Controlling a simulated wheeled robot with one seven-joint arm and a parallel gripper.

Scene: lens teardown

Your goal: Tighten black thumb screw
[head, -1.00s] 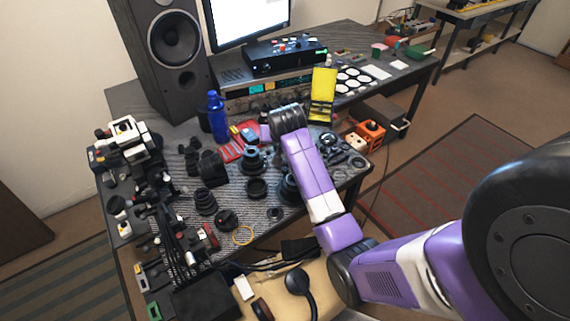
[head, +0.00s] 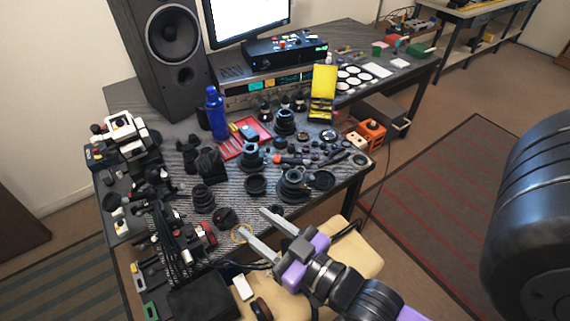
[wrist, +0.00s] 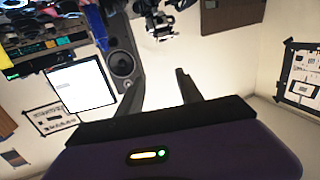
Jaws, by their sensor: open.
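My gripper (head: 251,221) is open and empty, with its two grey fingers apart, at the front edge of the desk near a yellow ring (head: 242,234). In the wrist view my gripper (wrist: 161,77) also shows open, with nothing between its fingers. Black lens parts stand on the striped mat: a lens barrel (head: 293,184), a stepped lens piece (head: 203,198) and a dark ring (head: 256,185). I cannot single out the black thumb screw; the small dark parts are too tiny to tell apart.
A blue bottle (head: 216,112), a red tray (head: 244,141), a yellow box (head: 322,94) and a speaker (head: 172,44) stand on the desk (head: 142,93). A tan seat (head: 349,246) is in front.

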